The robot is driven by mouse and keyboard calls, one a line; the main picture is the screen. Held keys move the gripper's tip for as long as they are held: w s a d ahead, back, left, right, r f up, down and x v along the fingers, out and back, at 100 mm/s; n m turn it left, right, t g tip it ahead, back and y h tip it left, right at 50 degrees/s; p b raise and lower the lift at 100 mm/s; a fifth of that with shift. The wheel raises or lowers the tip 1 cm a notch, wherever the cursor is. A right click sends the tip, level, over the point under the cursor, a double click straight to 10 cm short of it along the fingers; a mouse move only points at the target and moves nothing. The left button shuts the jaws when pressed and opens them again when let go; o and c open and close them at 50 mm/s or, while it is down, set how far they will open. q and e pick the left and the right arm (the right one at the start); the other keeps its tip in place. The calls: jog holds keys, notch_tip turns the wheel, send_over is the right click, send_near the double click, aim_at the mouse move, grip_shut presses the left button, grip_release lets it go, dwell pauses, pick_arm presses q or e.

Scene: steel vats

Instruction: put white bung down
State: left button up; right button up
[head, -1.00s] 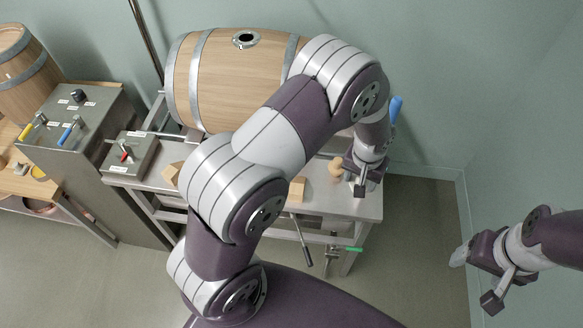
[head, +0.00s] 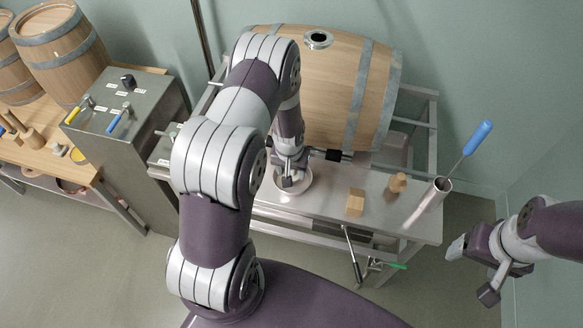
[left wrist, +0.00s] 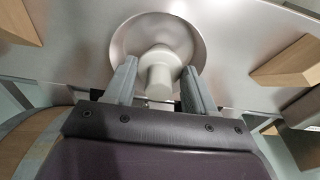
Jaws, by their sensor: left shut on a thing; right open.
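The white bung (left wrist: 159,74) is between the fingers of my left gripper (left wrist: 158,82) in the left wrist view. The gripper is shut on it. The bung is over a round, shallow steel dish (left wrist: 127,42); I cannot tell whether it touches the dish bottom. In the head view my left gripper (head: 292,178) points down into the dish (head: 290,193) on the steel bench, and hides most of the bung. My right gripper (head: 472,270) is open and empty at the right, off the bench.
A barrel (head: 345,85) with an open bung hole lies behind the dish. To the right on the bench (head: 325,215) are a wooden block (head: 355,202), a wooden bung (head: 397,184) and a steel tube (head: 428,203) holding a blue-handled tool (head: 478,138). A control cabinet (head: 140,110) stands left.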

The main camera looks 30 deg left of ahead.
pick_arm(q)
jog(key=shift+d, duration=0.2)
jog(key=shift+f, duration=0.2)
jog(key=o, duration=1.1)
jog(key=shift+a, duration=0.1)
jog(key=shift+c, duration=0.2)
jog(key=shift+r, duration=0.1)
